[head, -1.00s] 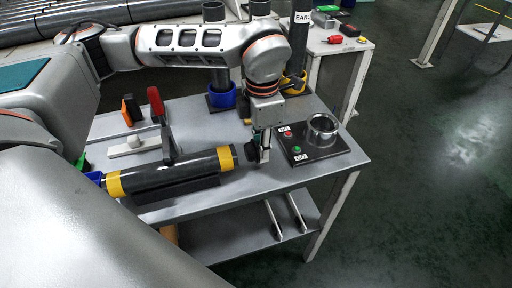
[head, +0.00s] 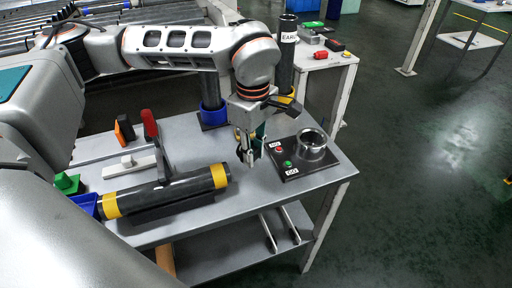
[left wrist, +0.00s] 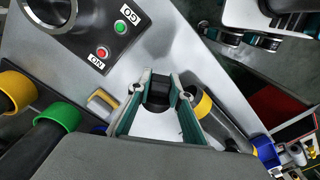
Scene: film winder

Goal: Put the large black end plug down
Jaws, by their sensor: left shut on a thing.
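In the head view the fingers mostly hide the plug. The gap between plug and tabletop (head: 262,192) is hard to judge. The roll's yellow-banded end (left wrist: 203,105) is apart from the plug.
A black gauge plate (head: 302,163) with GO and NO GO buttons and a metal ring (head: 312,143) stands right of the gripper. A red-handled clamp (head: 150,125) is behind the roll. Upright tubes stand at the back. The table front right is clear.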

